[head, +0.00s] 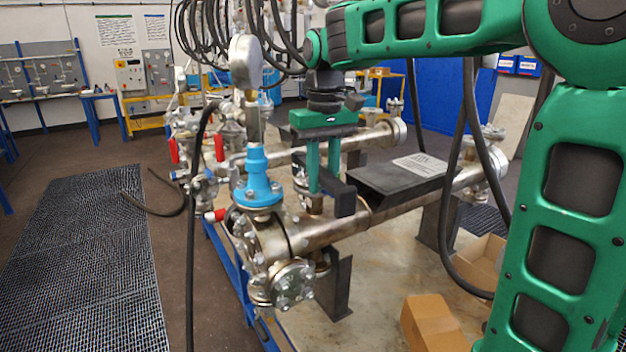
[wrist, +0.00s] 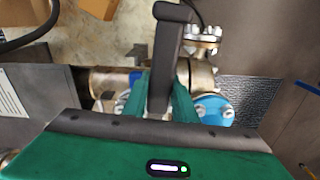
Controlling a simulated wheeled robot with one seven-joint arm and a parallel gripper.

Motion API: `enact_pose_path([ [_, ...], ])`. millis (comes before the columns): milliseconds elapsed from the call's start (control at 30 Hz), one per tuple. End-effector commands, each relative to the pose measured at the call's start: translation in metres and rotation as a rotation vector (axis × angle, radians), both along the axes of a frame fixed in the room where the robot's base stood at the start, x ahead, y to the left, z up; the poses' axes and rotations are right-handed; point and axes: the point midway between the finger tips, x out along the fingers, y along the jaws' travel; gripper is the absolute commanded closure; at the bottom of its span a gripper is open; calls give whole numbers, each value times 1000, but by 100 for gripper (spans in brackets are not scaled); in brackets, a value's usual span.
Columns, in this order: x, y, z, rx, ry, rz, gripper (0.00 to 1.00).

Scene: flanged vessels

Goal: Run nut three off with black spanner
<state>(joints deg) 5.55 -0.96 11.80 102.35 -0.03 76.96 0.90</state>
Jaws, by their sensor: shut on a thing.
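My gripper (head: 322,182) points down over the near pipe of the flanged vessel, its green fingers closed on a black spanner (head: 343,199). In the wrist view the spanner (wrist: 168,50) runs up between the fingers (wrist: 160,95) and has a bent end at the top. The near flange (head: 290,284) carries several bolts and nuts. In the wrist view a bolted flange (wrist: 204,42) lies to the right of the spanner. I cannot tell which nut is nut three. The spanner's working end and any contact with a nut are hidden or too small to tell.
A blue valve body (head: 258,184) with a gauge (head: 246,60) above it stands left of my gripper. A black plate (head: 400,176) lies along the pipes at right. A cardboard box (head: 434,324) sits on the bench in front. Dark hoses hang nearby.

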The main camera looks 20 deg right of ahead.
Motion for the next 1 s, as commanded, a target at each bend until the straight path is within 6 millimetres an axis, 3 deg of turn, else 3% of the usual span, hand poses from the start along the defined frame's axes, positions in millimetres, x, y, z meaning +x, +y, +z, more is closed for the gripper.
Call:
enact_pose_path([
  [300,0,0,3,0,-2,0,100],
  [733,1,0,43,-1,-3,-1,100],
  [1000,1,0,51,-1,-1,-2,100],
])
